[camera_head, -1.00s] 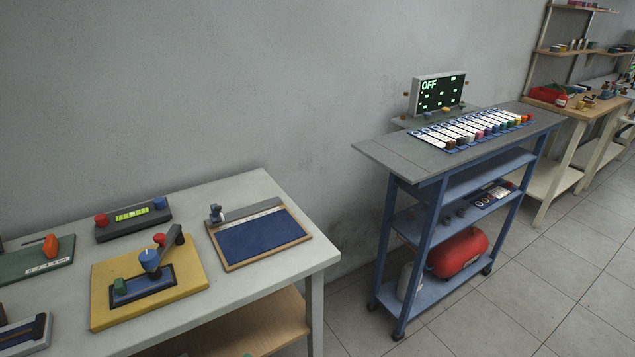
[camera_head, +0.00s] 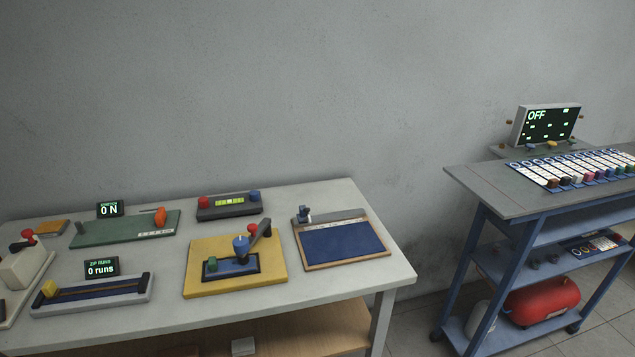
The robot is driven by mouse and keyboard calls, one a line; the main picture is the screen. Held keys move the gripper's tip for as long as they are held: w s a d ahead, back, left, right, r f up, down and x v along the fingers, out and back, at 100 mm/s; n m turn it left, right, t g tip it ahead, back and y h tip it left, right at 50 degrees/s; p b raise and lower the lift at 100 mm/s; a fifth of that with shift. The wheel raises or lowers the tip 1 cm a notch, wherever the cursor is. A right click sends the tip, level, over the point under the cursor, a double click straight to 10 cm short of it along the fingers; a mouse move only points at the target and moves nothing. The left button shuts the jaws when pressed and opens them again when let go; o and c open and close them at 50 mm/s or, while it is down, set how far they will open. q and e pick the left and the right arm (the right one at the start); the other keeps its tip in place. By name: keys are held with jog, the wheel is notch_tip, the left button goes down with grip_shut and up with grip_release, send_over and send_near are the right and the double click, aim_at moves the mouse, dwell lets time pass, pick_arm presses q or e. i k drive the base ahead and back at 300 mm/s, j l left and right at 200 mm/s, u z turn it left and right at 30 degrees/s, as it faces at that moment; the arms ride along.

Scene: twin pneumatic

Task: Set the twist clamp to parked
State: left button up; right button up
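No part in view is labelled as the twist clamp, and I cannot tell which one it is. A yellow board (camera_head: 205,287) on the white table carries a blue knob (camera_head: 241,245), a green block (camera_head: 212,264) and a dark lever arm with a red ball (camera_head: 252,229). To its right lies a wood-framed blue panel (camera_head: 343,242) with a small grey fitting (camera_head: 304,214) at its upper left corner. Neither of my grippers is in view.
The white table (camera_head: 366,278) also bears a green board (camera_head: 120,228) reading 0 N, a slide track (camera_head: 93,296) with a display reading 0 runs, and a dark box (camera_head: 228,207). A blue cart (camera_head: 488,188) stands right, with a screen (camera_head: 546,126) reading OFF. Floor shows between them.

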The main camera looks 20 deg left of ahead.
aim_at(256, 232)
jog(key=u, duration=1.65)
jog(key=k+l+u, duration=0.1)
jog(key=u, duration=0.35)
jog(key=k+l, duration=0.15)
jog(key=k, duration=0.15)
